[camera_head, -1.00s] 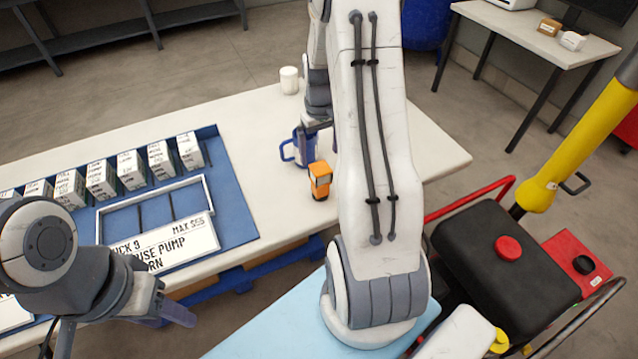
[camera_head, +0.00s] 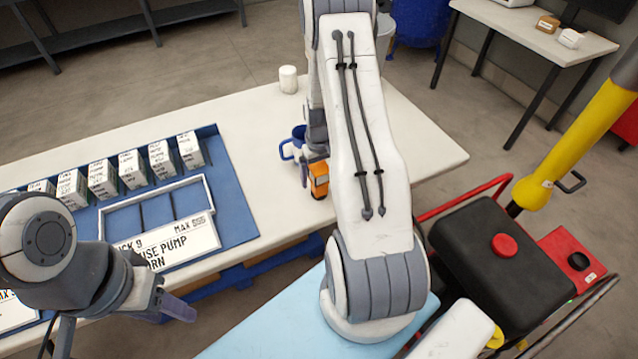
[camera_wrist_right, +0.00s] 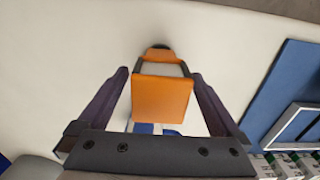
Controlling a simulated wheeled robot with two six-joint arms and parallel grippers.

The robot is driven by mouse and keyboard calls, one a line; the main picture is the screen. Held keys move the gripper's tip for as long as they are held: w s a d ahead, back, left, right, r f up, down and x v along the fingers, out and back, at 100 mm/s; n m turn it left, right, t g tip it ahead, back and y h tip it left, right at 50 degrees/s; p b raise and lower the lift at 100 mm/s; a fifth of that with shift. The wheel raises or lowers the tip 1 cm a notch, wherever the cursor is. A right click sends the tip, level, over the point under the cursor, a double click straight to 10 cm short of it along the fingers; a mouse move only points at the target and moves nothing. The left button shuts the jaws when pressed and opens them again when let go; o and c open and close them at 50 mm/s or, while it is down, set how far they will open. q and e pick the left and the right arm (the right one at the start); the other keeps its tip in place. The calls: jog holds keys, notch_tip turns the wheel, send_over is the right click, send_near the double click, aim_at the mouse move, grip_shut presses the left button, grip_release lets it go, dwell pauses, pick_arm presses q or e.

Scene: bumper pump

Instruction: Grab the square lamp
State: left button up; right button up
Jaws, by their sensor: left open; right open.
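The square lamp is an orange block with dark edges (camera_head: 319,179). It stands on the white table in the head view, close beside a blue mug (camera_head: 291,145). In the right wrist view the lamp (camera_wrist_right: 162,98) sits between the two open fingers of my right gripper (camera_wrist_right: 160,90), with a gap on each side. In the head view my right gripper (camera_head: 312,168) is at the lamp, and my arm hides part of it. My left gripper (camera_head: 170,303) is open and empty at the lower left, away from the lamp.
A blue mat (camera_head: 231,204) with a row of white boxes (camera_head: 132,168) and a labelled frame lies left of the lamp. A white cylinder (camera_head: 288,79) stands at the table's back. A black and red machine (camera_head: 480,250) is at the right. The table's right end is clear.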

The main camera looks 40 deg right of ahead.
grip_shut()
jog(key=shift+r, duration=0.15)
